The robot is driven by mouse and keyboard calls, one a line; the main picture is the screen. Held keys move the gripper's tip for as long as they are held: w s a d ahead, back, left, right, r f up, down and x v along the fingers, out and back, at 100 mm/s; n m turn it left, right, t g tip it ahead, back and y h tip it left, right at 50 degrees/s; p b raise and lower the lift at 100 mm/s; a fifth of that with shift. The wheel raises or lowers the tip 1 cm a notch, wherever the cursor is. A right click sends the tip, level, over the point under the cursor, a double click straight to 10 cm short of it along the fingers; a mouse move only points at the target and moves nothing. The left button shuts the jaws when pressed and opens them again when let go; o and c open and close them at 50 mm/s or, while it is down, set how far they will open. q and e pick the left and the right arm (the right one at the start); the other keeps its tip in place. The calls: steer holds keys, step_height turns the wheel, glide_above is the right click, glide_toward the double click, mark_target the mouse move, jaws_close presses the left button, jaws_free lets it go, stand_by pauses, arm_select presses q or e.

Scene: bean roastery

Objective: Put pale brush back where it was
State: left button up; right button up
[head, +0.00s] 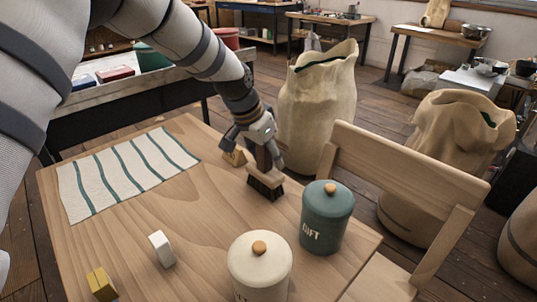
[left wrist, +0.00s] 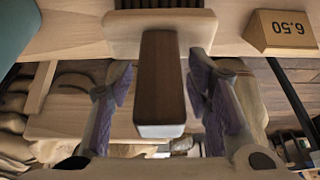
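The pale brush (head: 268,178) stands on the wooden table near its far edge, with dark bristles down and a pale wooden body. In the left wrist view, its pale body (left wrist: 118,33) shows at the top and its dark brown handle with a pale end (left wrist: 160,80) points toward the camera. My left gripper (head: 258,150) is above the brush. In the left wrist view, its purple-padded fingers (left wrist: 160,95) are open on either side of the handle, with narrow gaps visible. My right gripper is not in view.
A price block (head: 236,157) stands close beside the brush and reads 6.50 in the wrist view (left wrist: 285,32). A teal canister (head: 326,218) and a cream canister (head: 259,270) stand nearer. A striped cloth (head: 128,172), a white block (head: 161,249) and a yellow block (head: 101,284) lie left. A chair (head: 405,165) borders the table.

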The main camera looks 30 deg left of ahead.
arm_select(q)
steer(key=p+v, duration=0.2)
steer(key=v, duration=1)
steer(key=shift+r, duration=0.2)
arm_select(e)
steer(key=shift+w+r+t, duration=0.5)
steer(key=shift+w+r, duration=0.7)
arm_select(q)
steer(key=shift+w, duration=0.1)
